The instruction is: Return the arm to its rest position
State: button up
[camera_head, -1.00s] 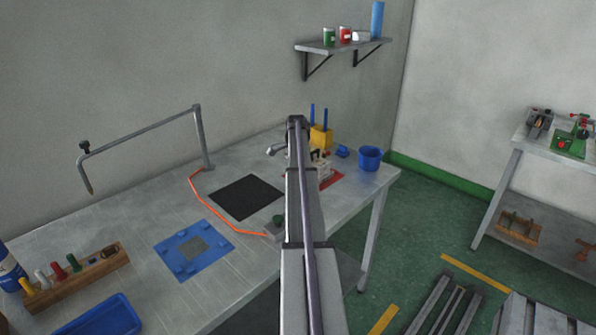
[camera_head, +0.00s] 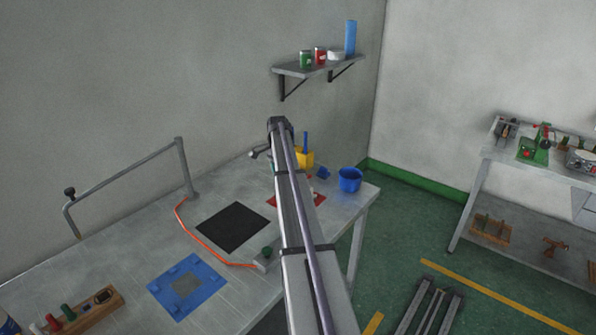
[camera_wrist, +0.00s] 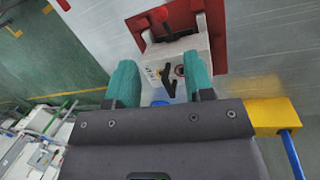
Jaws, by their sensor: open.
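My arm reaches out over the workbench (camera_head: 130,265) in the head view and hides part of its right end. My gripper (camera_wrist: 160,85) shows in the wrist view with two teal fingers set wide apart. Nothing is held between them. Beyond the fingertips a pale machine with a black lever (camera_wrist: 180,55) stands on a red base (camera_wrist: 140,22). The fingers appear apart from it, though the gap is hard to judge. In the head view the fingertips are hidden behind the arm.
A black mat (camera_head: 233,227) and a blue plate (camera_head: 205,295) lie left. A shelf (camera_head: 300,70) hangs behind.

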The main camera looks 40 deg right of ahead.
jog(key=shift+w+a, duration=0.1)
jog(key=shift+a, duration=0.05)
jog(key=s+a+n, duration=0.6)
jog(key=s+a, duration=0.2)
jog(key=a, duration=0.8)
jog(key=s+a+n+t+h, duration=0.1)
jog(key=s+a+n, duration=0.5)
jog(key=a, duration=1.1)
jog(key=s+a+n+t, duration=0.1)
jog(key=s+a+n, duration=0.6)
jog(key=s+a, duration=0.5)
jog(key=a, duration=0.5)
jog(key=shift+f, duration=0.25)
